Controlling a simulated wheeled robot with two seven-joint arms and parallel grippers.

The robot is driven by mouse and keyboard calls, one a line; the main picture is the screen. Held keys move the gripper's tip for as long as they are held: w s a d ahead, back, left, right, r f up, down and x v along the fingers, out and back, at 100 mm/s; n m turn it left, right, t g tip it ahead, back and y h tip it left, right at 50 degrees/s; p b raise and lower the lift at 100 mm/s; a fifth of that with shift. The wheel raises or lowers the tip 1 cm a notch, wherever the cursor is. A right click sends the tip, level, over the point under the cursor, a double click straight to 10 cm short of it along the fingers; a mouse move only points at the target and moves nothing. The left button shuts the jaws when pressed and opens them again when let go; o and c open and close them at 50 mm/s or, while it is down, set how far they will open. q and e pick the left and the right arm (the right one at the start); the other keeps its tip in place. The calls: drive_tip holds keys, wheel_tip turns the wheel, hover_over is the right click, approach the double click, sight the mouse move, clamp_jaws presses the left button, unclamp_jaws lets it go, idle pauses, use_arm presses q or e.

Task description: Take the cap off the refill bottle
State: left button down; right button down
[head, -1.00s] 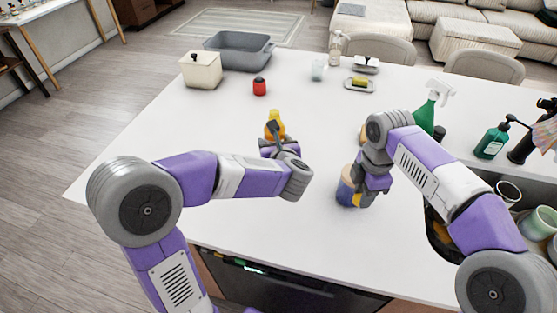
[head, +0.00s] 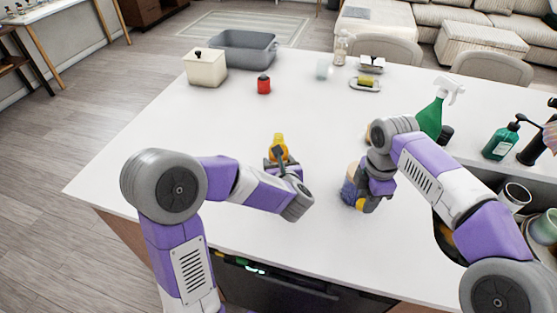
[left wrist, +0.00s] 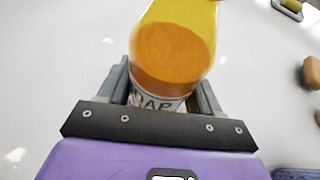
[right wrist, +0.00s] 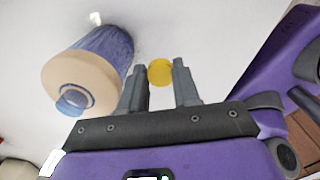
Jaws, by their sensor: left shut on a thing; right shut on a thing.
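The refill bottle (head: 279,141), yellow with an orange lower part, stands near the middle of the counter in the head view. My left gripper (head: 279,160) is shut around its lower part. In the left wrist view the bottle (left wrist: 173,55) sits between both fingers, a label partly showing below; its top is out of frame. My right gripper (head: 361,203) is to the right, apart from the bottle, low over the counter. It is shut on a small round yellow cap (right wrist: 161,72), seen between the fingertips in the right wrist view. The cap also shows in the head view (head: 360,205).
A blue cylinder with a tan end (right wrist: 83,82) stands close beside my right gripper. The sink (head: 446,235) with cups, a green spray bottle (head: 430,117) and a green pump bottle (head: 500,142) are at right.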

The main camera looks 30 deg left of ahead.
use_arm(q)
drive_tip(key=shift+f, duration=0.1)
drive_tip(key=shift+c, duration=0.9)
unclamp_jaws()
